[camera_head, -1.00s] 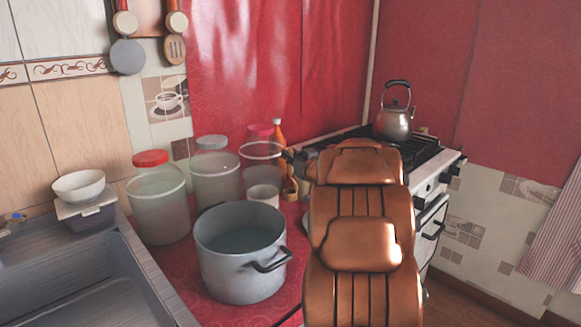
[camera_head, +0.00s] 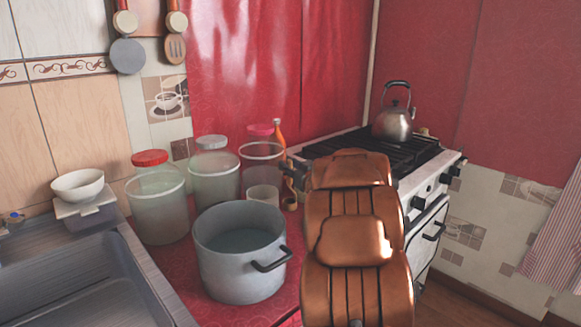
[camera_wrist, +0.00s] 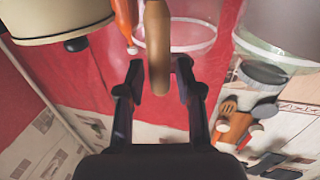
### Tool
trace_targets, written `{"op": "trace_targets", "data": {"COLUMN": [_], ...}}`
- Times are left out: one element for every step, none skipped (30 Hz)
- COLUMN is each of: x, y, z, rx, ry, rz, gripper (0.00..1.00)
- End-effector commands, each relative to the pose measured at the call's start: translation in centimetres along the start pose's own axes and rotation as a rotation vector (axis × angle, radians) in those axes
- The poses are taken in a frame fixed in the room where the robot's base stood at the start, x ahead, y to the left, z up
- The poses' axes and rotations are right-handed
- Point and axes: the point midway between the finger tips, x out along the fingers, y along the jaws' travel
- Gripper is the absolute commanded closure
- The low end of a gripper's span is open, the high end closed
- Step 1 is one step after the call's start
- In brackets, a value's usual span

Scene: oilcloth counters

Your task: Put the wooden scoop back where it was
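The wooden scoop shows in the wrist view only as a rounded brown handle (camera_wrist: 158,45), upright in the picture. The scoop's bowl is not clear in the wrist view. In the head view my copper arm hides most of the gripper. A small tan piece (camera_head: 290,202) shows low beside the arm, behind the pot; I cannot tell whether it is part of the scoop.
A big grey pot (camera_head: 240,270) stands on the red counter. Lidded clear jars (camera_head: 157,205) stand behind it, with a small cup (camera_head: 263,194) and an orange bottle (camera_head: 279,135). The stove (camera_head: 430,185) with a kettle (camera_head: 394,122) is right. Utensils (camera_head: 175,48) hang on the wall.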

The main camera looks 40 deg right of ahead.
Motion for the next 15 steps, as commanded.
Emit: {"op": "trace_targets", "data": {"x": [0.00, 0.00, 0.00, 0.00, 0.00, 0.00, -0.01, 0.00, -0.01, -0.01, -0.01, -0.03, -0.26, -0.51, -0.91], "y": [0.00, 0.00, 0.00, 0.00, 0.00, -0.01, 0.00, 0.00, 0.00, 0.00, 0.00, 0.00, 0.04, 0.06, 0.10], "z": [0.00, -0.01, -0.01, -0.01, -0.01, -0.01, 0.00, 0.00, -0.03, -0.09, -0.19, -0.38, -0.34, -0.35, -0.40], "rx": [0.000, 0.000, 0.000, 0.000, 0.000, 0.000, 0.000, 0.000, 0.000, 0.000, -0.001, -0.001, 0.000, -0.001, -0.001], "ry": [0.000, 0.000, 0.000, 0.000, 0.000, 0.000, 0.000, 0.000, 0.000, 0.000, 0.000, 0.000, 0.000, 0.000, 0.000], "rz": [0.000, 0.000, 0.000, 0.000, 0.000, 0.000, 0.000, 0.000, 0.000, 0.000, 0.000, 0.000, 0.001, 0.001, 0.002], "gripper": [0.56, 0.56, 0.56, 0.56, 0.56, 0.56, 0.56, 0.56, 0.56, 0.56, 0.56, 0.56, 0.56, 0.56, 0.56]}}
